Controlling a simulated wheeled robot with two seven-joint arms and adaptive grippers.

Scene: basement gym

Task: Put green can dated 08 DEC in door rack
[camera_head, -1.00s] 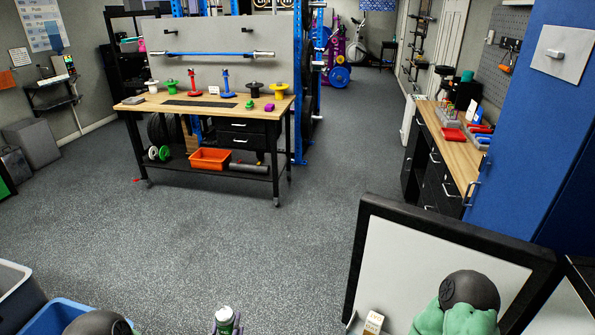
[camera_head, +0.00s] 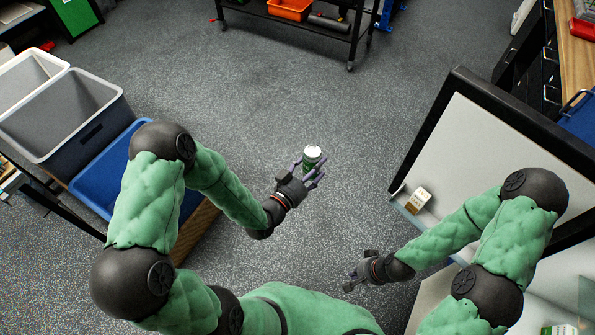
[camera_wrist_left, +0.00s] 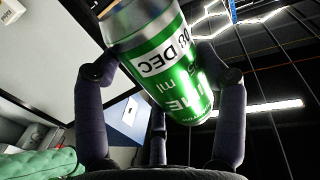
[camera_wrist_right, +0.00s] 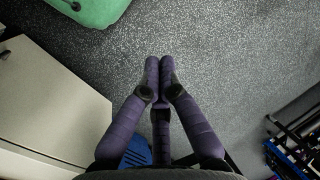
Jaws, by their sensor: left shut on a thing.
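The green can (camera_head: 312,155) with a pale top is in the fingers of my left gripper (camera_head: 306,176), above the floor. The left wrist view shows the can (camera_wrist_left: 168,62) between the fingers, with a white label reading 08 DEC. The open fridge door (camera_head: 480,135) has a white inner face and black edge. Its door rack (camera_head: 432,222) runs along the lower part, with a small white and brown carton (camera_head: 417,200) in it. The can is to the left of the rack, apart from it. My right gripper (camera_head: 350,283) is low by the door, its fingertips together (camera_wrist_right: 159,72) and empty.
Grey (camera_head: 70,125) and blue (camera_head: 95,185) bins stand at the left beside my left arm. A workbench (camera_head: 325,30) is at the back and a wood-topped counter (camera_head: 577,60) at the right. Open floor (camera_head: 270,100) lies between them.

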